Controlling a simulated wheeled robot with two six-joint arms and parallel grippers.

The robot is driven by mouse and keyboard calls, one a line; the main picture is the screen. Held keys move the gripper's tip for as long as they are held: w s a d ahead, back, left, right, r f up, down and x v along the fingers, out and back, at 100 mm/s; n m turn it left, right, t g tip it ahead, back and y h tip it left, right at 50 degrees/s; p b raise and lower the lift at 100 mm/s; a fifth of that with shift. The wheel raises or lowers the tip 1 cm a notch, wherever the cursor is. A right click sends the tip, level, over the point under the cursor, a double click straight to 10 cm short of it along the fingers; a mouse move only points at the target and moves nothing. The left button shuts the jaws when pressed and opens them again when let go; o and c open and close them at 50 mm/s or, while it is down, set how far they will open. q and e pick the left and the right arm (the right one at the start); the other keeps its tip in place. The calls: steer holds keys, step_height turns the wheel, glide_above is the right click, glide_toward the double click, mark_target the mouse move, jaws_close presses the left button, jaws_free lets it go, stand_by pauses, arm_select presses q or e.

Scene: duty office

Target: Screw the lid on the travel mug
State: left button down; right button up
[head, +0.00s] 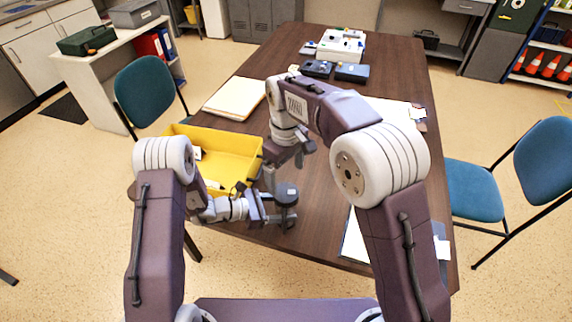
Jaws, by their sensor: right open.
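The travel mug (283,208) is a dark grey cylinder at the near edge of the table, just right of the yellow tray. A dark round lid (287,190) sits on its top; I cannot tell how tightly it is seated. My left gripper (279,217) comes in from the left and is closed around the mug's body, which its fingers partly hide. My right gripper (286,169) points down just above the lid. Its fingers are apart, with nothing held between them.
A yellow tray (226,143) with small items stands close on the left. A paper stack (234,98) lies behind it. Dark boxes (352,73) and a white device (341,46) are at the table's far end. Papers lie at the right edge. Blue chairs (151,90) flank the table.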

step_height(320, 180, up, 4)
steer(key=shift+r, duration=0.1)
arm_select(q)
steer(key=shift+c, duration=1.8)
jaws_free()
steer(key=v, duration=0.9)
